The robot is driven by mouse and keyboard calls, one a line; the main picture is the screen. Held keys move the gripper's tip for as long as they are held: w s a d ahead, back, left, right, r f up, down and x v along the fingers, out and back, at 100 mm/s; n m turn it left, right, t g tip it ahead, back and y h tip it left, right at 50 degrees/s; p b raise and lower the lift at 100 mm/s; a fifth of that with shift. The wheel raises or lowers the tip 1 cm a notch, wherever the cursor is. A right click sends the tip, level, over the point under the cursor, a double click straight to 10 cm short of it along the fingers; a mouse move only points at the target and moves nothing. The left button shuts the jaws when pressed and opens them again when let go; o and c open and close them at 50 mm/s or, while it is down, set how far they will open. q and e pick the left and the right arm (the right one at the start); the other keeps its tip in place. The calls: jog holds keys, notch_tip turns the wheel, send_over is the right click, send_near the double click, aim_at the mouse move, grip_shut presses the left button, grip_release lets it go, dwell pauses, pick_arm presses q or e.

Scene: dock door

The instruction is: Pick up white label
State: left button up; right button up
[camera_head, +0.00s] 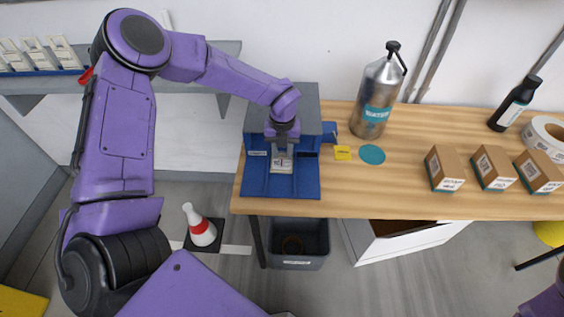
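A small white label (281,164) with dark print lies in the middle of a blue dispenser (255,183) at the left end of the wooden bench. My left arm reaches in from the left and bends down over the dispenser. My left gripper (282,152) points down at the label's back edge and hides part of it. Its fingers are small here, so I cannot tell whether they are open, or whether they touch the label. My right gripper is out of view; only a bit of purple arm shows at the bottom right corner.
On the bench (320,207) are a yellow note (342,153), a teal disc (372,154), a metal bottle (378,92), several brown boxes (443,169), a dark bottle (514,104) and a tape roll (545,138). A grey bin (298,248) stands below. A red-and-white cone (201,229) stands on the floor.

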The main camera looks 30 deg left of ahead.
aim_at(282, 161)
pick_arm(q)
notch_tip(282, 161, down, 4)
jog(key=shift+a+r, duration=0.1)
jog(key=shift+r, duration=0.1)
grip_shut()
jog(key=shift+r, duration=0.1)
